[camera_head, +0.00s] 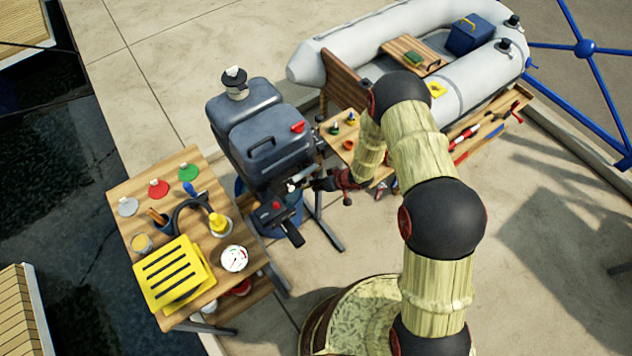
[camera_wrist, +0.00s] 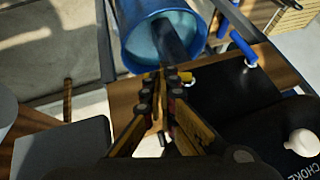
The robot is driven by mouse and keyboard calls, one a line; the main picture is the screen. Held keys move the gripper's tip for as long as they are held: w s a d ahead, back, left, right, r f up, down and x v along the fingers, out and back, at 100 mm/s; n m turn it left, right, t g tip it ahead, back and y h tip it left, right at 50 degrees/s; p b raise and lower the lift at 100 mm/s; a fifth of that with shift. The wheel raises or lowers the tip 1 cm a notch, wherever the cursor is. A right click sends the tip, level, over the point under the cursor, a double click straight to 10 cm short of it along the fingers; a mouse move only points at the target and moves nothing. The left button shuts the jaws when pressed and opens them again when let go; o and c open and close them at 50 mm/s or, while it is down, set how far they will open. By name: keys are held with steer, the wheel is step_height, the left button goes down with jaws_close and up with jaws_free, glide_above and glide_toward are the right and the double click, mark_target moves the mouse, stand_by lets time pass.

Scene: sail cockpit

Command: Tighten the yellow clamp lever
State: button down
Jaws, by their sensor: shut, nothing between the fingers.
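A small yellow piece, which looks like the clamp lever (camera_wrist: 188,83), shows in the wrist view just right of my fingertips. My fingers partly hide it, and I cannot tell whether they touch it. My gripper (camera_wrist: 168,76) is shut and empty, pointing toward the blue bucket behind. In the head view my gripper (camera_head: 328,184) is at the right side of the dark outboard motor (camera_head: 262,140). I cannot make out the lever in the head view.
In the wrist view a blue bucket (camera_wrist: 133,45) is beyond my fingertips, with a blue handle (camera_wrist: 242,46) to the right. A white choke knob (camera_wrist: 302,142) is at lower right. A wooden workbench (camera_head: 130,195) with tools stands left; a grey inflatable boat (camera_head: 345,45) lies behind.

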steer(key=shift+s+a+f, duration=0.1)
steer(key=shift+a+f, duration=0.1)
steer(key=shift+f, duration=0.9)
steer(key=shift+s+a+f, duration=0.1)
steer(key=shift+a+f, duration=0.05)
steer(key=shift+f, duration=0.9)
steer(key=shift+r, duration=0.15)
steer(key=shift+r+p, duration=0.45)
steer(key=shift+r, duration=0.25)
steer(key=v, duration=1.2)
